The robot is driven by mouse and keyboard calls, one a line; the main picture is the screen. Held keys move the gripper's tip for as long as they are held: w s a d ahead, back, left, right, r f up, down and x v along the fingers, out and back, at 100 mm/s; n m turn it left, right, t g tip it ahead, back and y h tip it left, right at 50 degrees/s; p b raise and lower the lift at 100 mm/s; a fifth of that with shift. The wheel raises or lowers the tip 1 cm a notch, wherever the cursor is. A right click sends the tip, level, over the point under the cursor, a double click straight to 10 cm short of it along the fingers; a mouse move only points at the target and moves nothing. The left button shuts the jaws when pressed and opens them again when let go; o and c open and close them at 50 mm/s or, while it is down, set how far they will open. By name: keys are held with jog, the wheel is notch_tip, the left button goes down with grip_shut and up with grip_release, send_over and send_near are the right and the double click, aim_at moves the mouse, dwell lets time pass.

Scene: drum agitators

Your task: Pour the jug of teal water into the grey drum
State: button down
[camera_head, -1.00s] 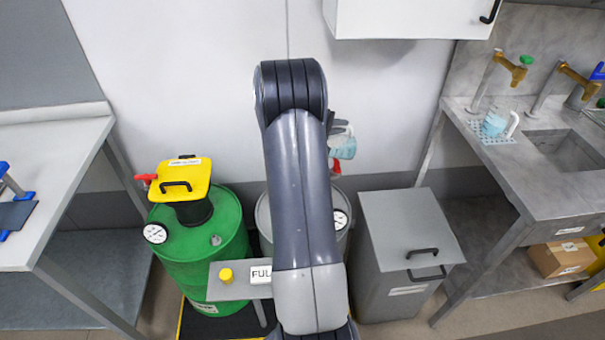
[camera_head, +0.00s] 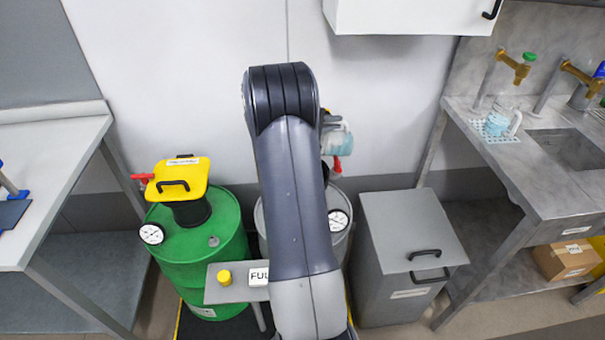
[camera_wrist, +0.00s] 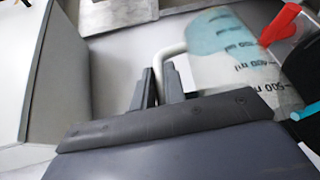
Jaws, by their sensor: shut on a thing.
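A clear jug (camera_head: 338,139) with pale teal water shows just right of my arm in the head view, above the back of the grey drum (camera_head: 338,244). My gripper (camera_wrist: 160,84) is shut on the jug's white handle in the wrist view. There the jug (camera_wrist: 215,72) is tilted, with teal water toward its top in the picture and printed volume marks on its wall. The drum's red lever (camera_head: 338,165) shows just below the jug. My arm hides much of the drum and its opening, and I cannot tell whether water is flowing.
A green drum (camera_head: 195,255) with a yellow lid (camera_head: 178,178) stands left. A grey bin (camera_head: 405,245) stands right. Another jug with teal water (camera_head: 496,123) sits on a mat by the sink (camera_head: 566,150). A white cabinet (camera_head: 405,18) hangs above.

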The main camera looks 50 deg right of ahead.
jog(key=shift+w+a+f+h+b, duration=0.35)
jog(key=shift+a+h+b, duration=0.1)
jog(key=shift+b, duration=1)
